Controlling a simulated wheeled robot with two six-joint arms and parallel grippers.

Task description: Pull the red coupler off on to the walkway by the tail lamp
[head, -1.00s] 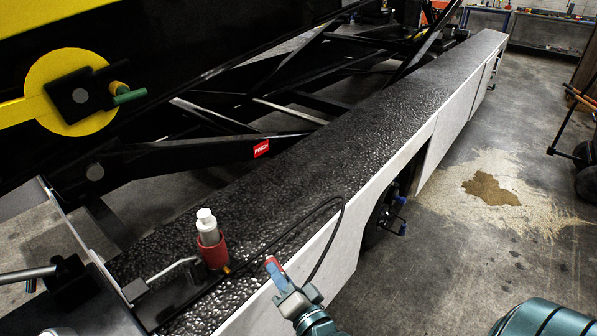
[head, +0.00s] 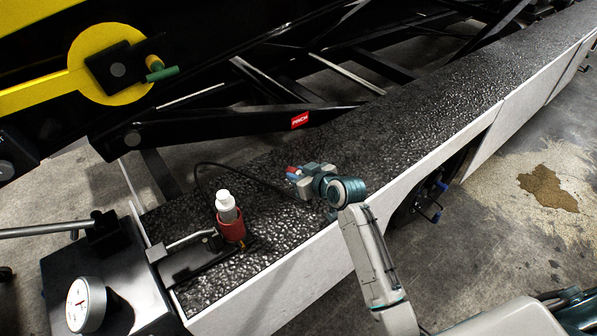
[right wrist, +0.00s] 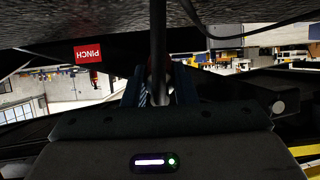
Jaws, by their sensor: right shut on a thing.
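The red coupler (head: 291,171) shows as a small red piece at the tips of my right gripper (head: 297,176). That gripper is shut on it, over the dark textured walkway (head: 400,110). The fingers hide most of the coupler. A black hose (head: 245,166) loops from beside the red-based white bottle to the gripper. In the right wrist view, a dark hose (right wrist: 158,40) runs up from between the fingers of the gripper (right wrist: 159,88). I cannot pick out a tail lamp. My left gripper is not in view.
The white bottle (head: 226,200) stands in a red holder at the near end of the walkway. A round gauge (head: 86,304) and a metal lever (head: 40,230) are at lower left. Black frame bars border the far side. The walkway farther right is clear.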

